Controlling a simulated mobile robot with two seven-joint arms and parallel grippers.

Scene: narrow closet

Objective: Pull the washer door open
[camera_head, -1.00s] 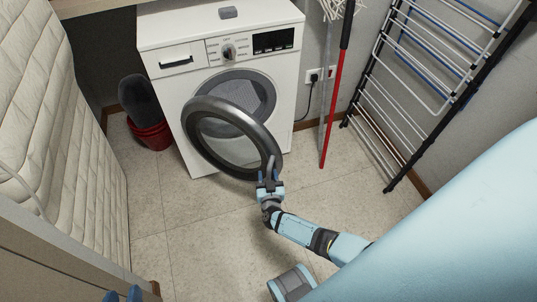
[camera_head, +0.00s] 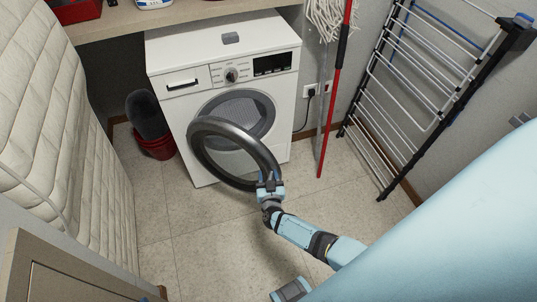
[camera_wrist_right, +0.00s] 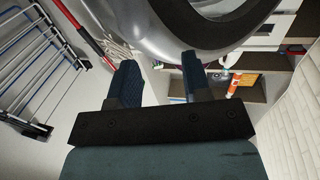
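The white washer (camera_head: 288,92) stands against the back wall. Its round dark-rimmed door (camera_head: 205,160) is swung well out from the front, and the drum opening (camera_head: 266,112) shows behind it. My right gripper (camera_head: 270,180) is at the lower right edge of the door rim. In the right wrist view its two dark fingers (camera_wrist_right: 160,80) are spread apart, with the grey door rim (camera_wrist_right: 168,32) just beyond the tips. Nothing shows clearly held between them, and I cannot tell whether they touch the rim.
A red bucket (camera_head: 157,149) stands left of the washer. A quilted mattress (camera_head: 60,140) lines the left side. The floor (camera_head: 215,250) in front is clear.

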